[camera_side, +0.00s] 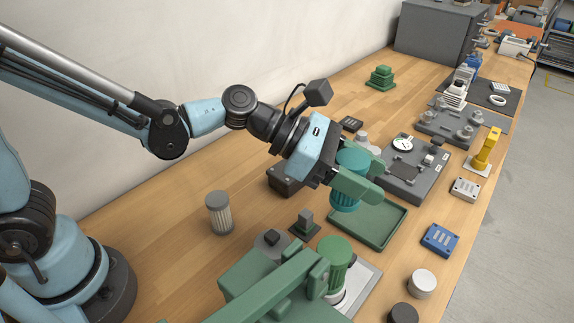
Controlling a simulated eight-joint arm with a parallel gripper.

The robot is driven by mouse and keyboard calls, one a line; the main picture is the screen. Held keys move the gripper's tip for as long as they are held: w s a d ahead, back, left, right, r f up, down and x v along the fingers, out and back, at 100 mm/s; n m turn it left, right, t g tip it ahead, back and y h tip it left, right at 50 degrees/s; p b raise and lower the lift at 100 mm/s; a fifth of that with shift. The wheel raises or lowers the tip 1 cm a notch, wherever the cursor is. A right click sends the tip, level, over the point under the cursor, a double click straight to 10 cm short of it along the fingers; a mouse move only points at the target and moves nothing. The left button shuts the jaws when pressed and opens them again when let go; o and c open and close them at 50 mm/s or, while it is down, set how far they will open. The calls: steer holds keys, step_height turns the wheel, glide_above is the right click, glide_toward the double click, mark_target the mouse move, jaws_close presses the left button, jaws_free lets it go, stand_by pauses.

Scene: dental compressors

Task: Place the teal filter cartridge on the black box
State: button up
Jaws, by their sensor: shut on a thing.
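The teal filter cartridge (345,201) is upright between the green fingers of my gripper (366,176). My gripper is shut on it and holds it above the left part of the green tray. The near finger hides the middle of the cartridge. A low black box (284,182) sits on the bench to the left of the cartridge, partly hidden behind my gripper's blue body. The part of its top that shows looks bare.
A grey ribbed filter (219,214) stands at left. The green tray (397,236) lies below the cartridge. A large green fixture (262,281) fills the front. A grey plate with a gauge (414,178) lies at right. Bare bench shows around the ribbed filter.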

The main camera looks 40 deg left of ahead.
steer(key=w+a+r+n+t+y, duration=0.1)
steer(key=a+r+n+t+y, duration=0.2)
steer(key=a, duration=0.7)
steer(key=shift+n+t, duration=0.5)
steer(key=shift+w+a+f, duration=1.3)
steer(key=shift+a+f, duration=0.15)
steer(key=shift+f, duration=0.55)
steer(key=shift+w+a+f, duration=1.35)
steer(key=shift+a+f, duration=0.05)
steer(key=shift+f, duration=0.55)
steer(key=shift+w+a+f, duration=1.3)
steer(key=shift+a+f, duration=0.15)
steer(key=shift+f, duration=0.55)
steer(key=shift+f, duration=0.15)
steer(key=o, duration=1.1)
steer(key=shift+c, duration=0.2)
